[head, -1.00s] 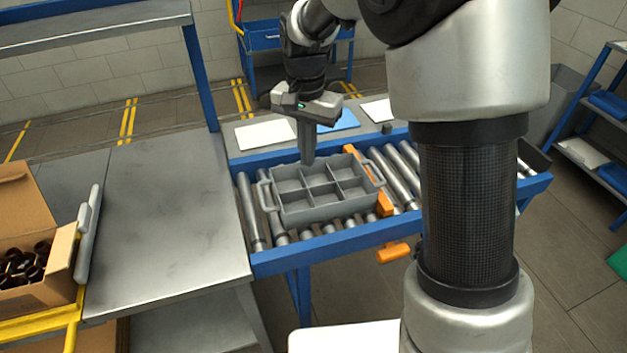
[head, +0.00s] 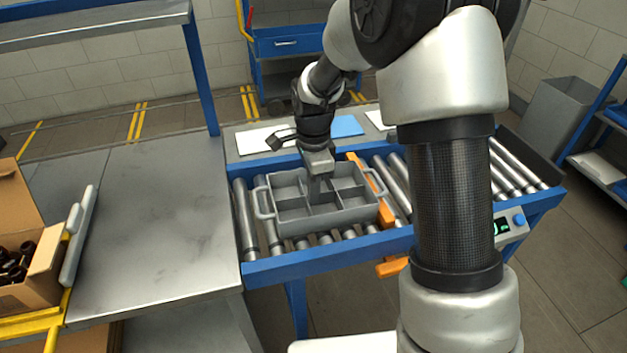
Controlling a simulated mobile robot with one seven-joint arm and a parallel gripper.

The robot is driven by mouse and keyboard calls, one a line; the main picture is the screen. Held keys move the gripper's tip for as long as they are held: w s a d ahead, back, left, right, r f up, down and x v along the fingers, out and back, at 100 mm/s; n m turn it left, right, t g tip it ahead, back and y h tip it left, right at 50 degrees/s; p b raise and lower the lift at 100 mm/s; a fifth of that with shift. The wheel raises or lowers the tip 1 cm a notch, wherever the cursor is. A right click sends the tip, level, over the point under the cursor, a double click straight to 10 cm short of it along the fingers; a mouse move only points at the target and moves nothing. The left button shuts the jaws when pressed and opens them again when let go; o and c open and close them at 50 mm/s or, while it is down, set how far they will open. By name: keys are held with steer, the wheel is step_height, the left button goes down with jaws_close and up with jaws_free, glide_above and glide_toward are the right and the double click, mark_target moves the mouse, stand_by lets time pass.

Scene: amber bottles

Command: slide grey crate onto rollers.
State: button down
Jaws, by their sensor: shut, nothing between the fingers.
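The grey crate (head: 338,218) sits on the rollers (head: 268,233) of the blue-framed conveyor, upright and empty as far as its compartments show. It has a handle at each end. Its right end is close to the orange stop bar (head: 372,188); I cannot tell whether they touch. My gripper (head: 318,195) is shut and points down over the middle of the crate, in front of its dividers. I cannot tell whether the fingertips touch the crate.
A bare metal table (head: 150,225) adjoins the conveyor on the left. An open cardboard box (head: 40,265) with brown bottles stands at far left. White and blue sheets (head: 345,125) lie behind the conveyor. More rollers (head: 510,170) run to the right.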

steer(key=shift+f, duration=0.75)
